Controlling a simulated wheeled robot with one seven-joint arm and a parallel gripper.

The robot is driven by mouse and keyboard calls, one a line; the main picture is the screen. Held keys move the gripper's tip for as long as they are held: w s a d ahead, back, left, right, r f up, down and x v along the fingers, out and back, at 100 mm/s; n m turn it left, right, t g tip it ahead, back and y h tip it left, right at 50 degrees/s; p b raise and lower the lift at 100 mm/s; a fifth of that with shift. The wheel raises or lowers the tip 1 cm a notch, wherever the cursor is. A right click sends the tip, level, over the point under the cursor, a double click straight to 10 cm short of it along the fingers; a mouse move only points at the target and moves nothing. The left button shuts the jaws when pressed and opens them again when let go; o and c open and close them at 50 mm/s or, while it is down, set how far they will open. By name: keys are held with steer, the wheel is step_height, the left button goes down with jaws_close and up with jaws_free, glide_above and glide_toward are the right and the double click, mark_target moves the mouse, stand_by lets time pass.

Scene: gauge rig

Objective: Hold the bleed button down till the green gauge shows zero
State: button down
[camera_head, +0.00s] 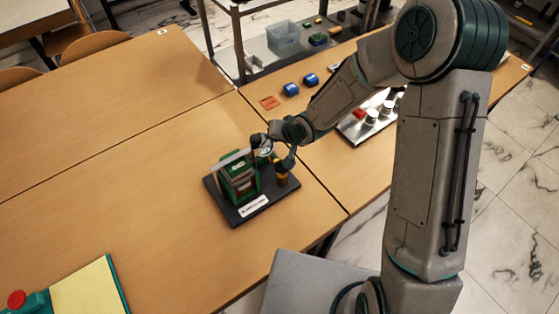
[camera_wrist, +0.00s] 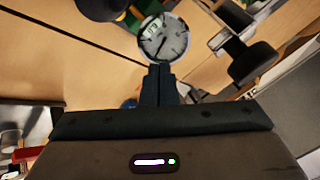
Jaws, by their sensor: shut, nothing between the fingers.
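The gauge rig stands on a black base plate (camera_head: 254,214) on the wooden table in the head view. It carries a green frame (camera_head: 238,180), a slanting grey bar (camera_head: 232,158) and a yellow-and-black part (camera_head: 282,177). A round gauge (camera_head: 265,149) is partly covered by my arm. In the wrist view the gauge's pale dial (camera_wrist: 165,39) has a dark needle and a small green patch; I cannot read its value. My gripper (camera_wrist: 160,68) is shut and empty, its tips just below the dial in the picture. I cannot make out the bleed button or any contact.
A red button on a teal body (camera_head: 16,300) and a yellow pad (camera_head: 88,287) lie at the lower left. Blue blocks (camera_head: 291,89) and a metal tray (camera_head: 354,131) with white-topped pieces lie behind the rig. The table left of the rig is clear.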

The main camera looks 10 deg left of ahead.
step_height(320, 180, down, 9)
steer(key=b, duration=0.7)
steer(key=shift+r, duration=0.15)
steer(key=shift+s+d, duration=0.1)
steer(key=shift+d, duration=0.05)
